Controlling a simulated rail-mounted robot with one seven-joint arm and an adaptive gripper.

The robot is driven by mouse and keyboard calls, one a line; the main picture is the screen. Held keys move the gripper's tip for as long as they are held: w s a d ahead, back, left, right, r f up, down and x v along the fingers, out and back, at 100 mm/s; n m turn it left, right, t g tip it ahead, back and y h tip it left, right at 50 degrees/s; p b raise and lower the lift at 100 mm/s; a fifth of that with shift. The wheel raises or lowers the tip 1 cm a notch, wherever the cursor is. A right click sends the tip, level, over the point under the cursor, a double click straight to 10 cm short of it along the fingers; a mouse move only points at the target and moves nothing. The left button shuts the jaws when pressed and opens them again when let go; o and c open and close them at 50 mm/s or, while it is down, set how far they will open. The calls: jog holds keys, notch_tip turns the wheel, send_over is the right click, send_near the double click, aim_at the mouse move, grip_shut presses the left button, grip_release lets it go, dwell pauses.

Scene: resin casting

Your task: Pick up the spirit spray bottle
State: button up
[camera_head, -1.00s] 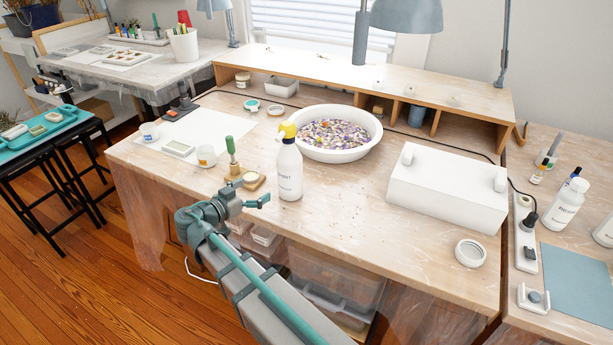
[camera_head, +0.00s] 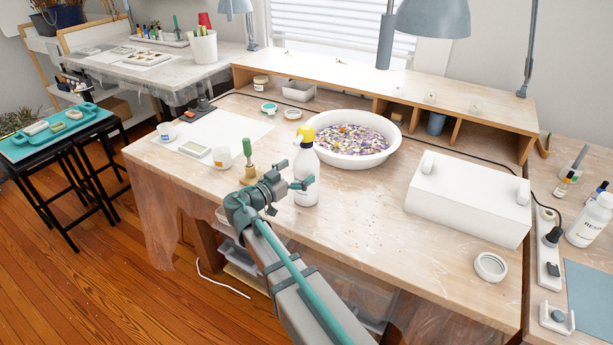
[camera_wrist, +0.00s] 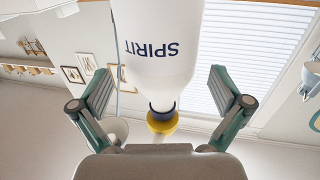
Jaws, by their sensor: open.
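The spirit spray bottle (camera_head: 306,172) is white with a yellow spray head and stands upright on the workbench, in front of the white bowl. In the wrist view the bottle (camera_wrist: 160,50) appears upside down, with the word SPIRIT readable, filling the space between my fingers. My gripper (camera_head: 297,174) is open, at the near side of the bottle, with one finger towards its left and one towards its right. I cannot tell whether either finger touches it. Part of the bottle's lower body is hidden behind a finger.
A bowl of coloured pieces (camera_head: 349,153) stands close behind the bottle.

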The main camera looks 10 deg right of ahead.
jog(key=x, duration=0.3)
jog(key=shift+w+d+p, duration=0.25)
jog(key=shift+p, duration=0.05)
jog(key=c, duration=1.3)
